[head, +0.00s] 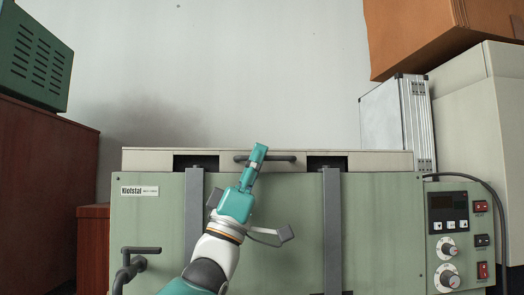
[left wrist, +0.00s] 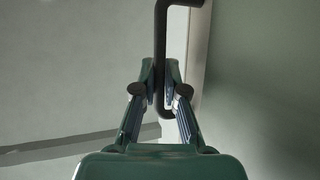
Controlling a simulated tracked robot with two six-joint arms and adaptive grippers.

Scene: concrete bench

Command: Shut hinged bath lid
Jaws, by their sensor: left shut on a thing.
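The bath (head: 270,225) is a wide pale green box labelled Klotstal. Its cream lid (head: 380,160) shows as a low, wide strip along the top. I cannot tell from this angle how far the lid is tilted. A dark bar handle (head: 282,158) runs along the lid's front. My left gripper (head: 257,158) reaches up over the front panel and is shut on this handle. In the left wrist view the handle (left wrist: 160,40) passes between the two fingers (left wrist: 160,88). My right gripper is not in view.
Two grey vertical straps (head: 333,225) run down the bath's front. A control panel (head: 460,240) with knobs and red switches is at right. A drain tap (head: 130,265) sticks out at lower left. A silver case (head: 397,125) and cardboard box (head: 435,35) stand behind at right.

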